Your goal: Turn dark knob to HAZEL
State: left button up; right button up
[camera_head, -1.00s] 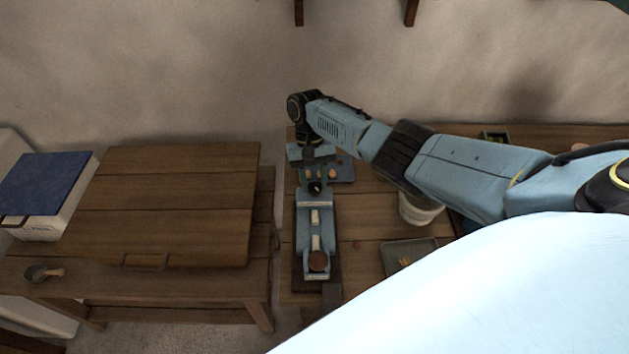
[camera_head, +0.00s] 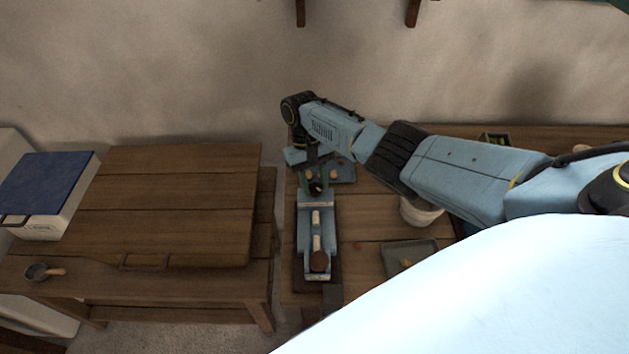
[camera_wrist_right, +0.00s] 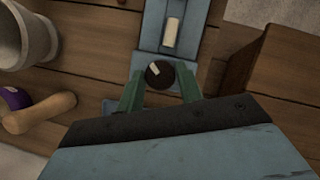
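The dark round knob (camera_wrist_right: 160,74) with a pale pointer mark sits on a light-blue device (camera_head: 316,222) at the left end of the right-hand table. In the right wrist view the pointer slants to the upper left. The gripper also shows from above in the head view (camera_head: 316,181). No HAZEL label is readable. My left gripper is out of view.
The device has a pale slider (camera_wrist_right: 171,33) and a brown round knob (camera_head: 319,261). A white pot (camera_head: 420,212) and a grey tray (camera_head: 398,257) stand to its right. A wooden table (camera_head: 170,210) stands left across a gap.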

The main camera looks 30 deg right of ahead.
jog(key=o, duration=0.4)
jog(key=b+v, duration=0.1)
jog(key=v, duration=1.2)
jog(key=shift+r, duration=0.25)
